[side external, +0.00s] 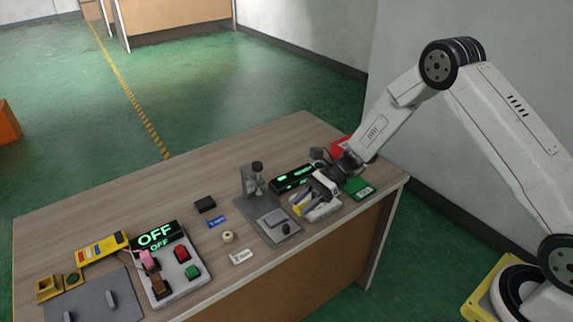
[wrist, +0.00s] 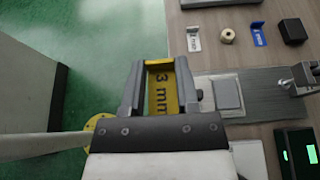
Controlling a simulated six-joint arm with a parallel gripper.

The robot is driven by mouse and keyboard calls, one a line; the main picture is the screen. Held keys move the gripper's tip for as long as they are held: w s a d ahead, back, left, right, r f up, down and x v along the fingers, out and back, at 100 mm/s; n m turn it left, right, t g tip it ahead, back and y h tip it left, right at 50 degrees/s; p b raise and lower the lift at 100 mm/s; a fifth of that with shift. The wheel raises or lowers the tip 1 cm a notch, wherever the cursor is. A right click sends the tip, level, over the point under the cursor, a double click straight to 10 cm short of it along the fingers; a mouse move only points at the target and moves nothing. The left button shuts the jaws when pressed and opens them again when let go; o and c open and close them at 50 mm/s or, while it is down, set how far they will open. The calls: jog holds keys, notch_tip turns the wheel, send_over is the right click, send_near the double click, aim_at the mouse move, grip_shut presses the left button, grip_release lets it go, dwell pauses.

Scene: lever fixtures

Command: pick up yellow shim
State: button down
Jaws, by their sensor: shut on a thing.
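The yellow shim (wrist: 162,92), marked "3 mm", lies between the two fingers of my gripper (wrist: 160,68) in the wrist view. My gripper is shut on it. In the side view my gripper (side external: 309,199) is low near the right end of the table, and a small part of the yellow shim (side external: 297,209) shows at its tips. I cannot tell how far the shim is above the tabletop.
A grey lever fixture (side external: 272,222) stands just left of my gripper. A dark green-lit display (side external: 292,178) is behind it. A blue shim (side external: 216,221), a white shim (side external: 241,257), a tan ring (side external: 227,237) and a black block (side external: 205,204) lie further left.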

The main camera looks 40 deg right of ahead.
jog(key=shift+s+d+r, duration=0.15)
jog(key=shift+s+r, duration=0.25)
jog(key=shift+s, duration=0.45)
jog(key=shift+s+d+r, duration=0.1)
jog(key=shift+s+r, duration=0.25)
jog(key=shift+s, duration=0.45)
jog(key=w+d+r+m+t+h, duration=0.25)
jog(key=w+r+m+t, duration=0.25)
jog(key=r+m+t, duration=0.4)
jog(key=s+d+r+m+t+h, duration=0.1)
jog(key=d+r+m+t+h, duration=0.2)
jog(key=d+r+m+h, duration=0.2)
jog(key=shift+s+d+r+m+t+h, duration=0.35)
jog(key=shift+d+r+h, duration=0.55)
jog(key=shift+r, duration=0.95)
jog(key=shift+a, duration=0.15)
